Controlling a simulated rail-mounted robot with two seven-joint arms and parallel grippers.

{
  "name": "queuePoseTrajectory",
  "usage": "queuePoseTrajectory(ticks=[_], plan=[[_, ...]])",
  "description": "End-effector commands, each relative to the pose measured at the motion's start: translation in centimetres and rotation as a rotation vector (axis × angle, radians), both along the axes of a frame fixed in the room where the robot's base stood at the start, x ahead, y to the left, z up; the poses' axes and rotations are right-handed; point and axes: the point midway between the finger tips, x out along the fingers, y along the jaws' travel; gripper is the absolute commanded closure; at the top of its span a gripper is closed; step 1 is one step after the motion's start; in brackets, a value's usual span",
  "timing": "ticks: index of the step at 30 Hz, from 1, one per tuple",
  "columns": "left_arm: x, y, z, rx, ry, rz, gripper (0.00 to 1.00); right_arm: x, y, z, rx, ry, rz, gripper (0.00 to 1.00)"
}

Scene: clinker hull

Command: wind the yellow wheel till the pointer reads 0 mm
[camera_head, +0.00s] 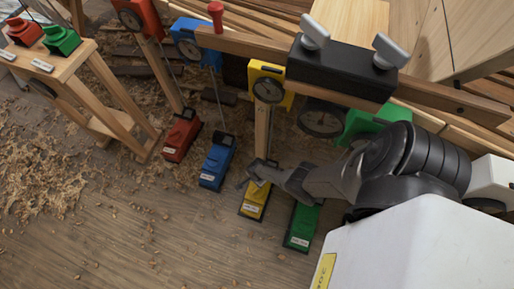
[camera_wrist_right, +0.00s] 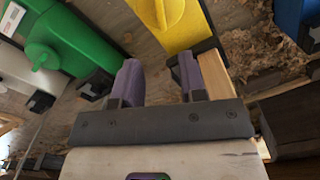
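The yellow jack (camera_head: 254,203) stands on the floor with a wooden post (camera_head: 262,130) behind it. The yellow dial gauge (camera_head: 268,87) is higher up by the post; its pointer is too small to read. In the right wrist view the yellow wheel (camera_wrist_right: 172,14) is a rounded knob on the yellow body (camera_wrist_right: 195,35). My right gripper (camera_head: 256,178) is over the yellow jack in the head view. In the right wrist view its two purple fingers (camera_wrist_right: 158,68) are apart with nothing between them, short of the wheel, the wooden post beside one finger. My left gripper is not in view.
A green jack (camera_head: 301,228) stands close beside the yellow one, with blue (camera_head: 217,163) and red (camera_head: 181,137) jacks on the other side. A beam with a black block (camera_head: 335,72) crosses above. A wooden stand (camera_head: 100,90) is at left. Open floor lies in front.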

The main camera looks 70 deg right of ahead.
Motion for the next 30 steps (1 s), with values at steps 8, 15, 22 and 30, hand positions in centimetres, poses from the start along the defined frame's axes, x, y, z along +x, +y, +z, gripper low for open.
queuePoseTrajectory(ticks=[8,15,22,30], plan=[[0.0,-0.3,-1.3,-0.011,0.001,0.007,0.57,1.1,-2.0,-0.2,-0.031,-0.017,0.186,0.62],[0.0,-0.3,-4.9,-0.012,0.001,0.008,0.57,4.1,-5.6,0.5,-0.114,-0.035,0.885,0.62],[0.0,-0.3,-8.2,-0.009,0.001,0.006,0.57,5.5,-5.3,1.0,-0.151,-0.007,1.667,0.62],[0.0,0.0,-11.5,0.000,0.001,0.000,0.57,3.8,-1.9,0.5,-0.104,0.025,2.531,0.62]])
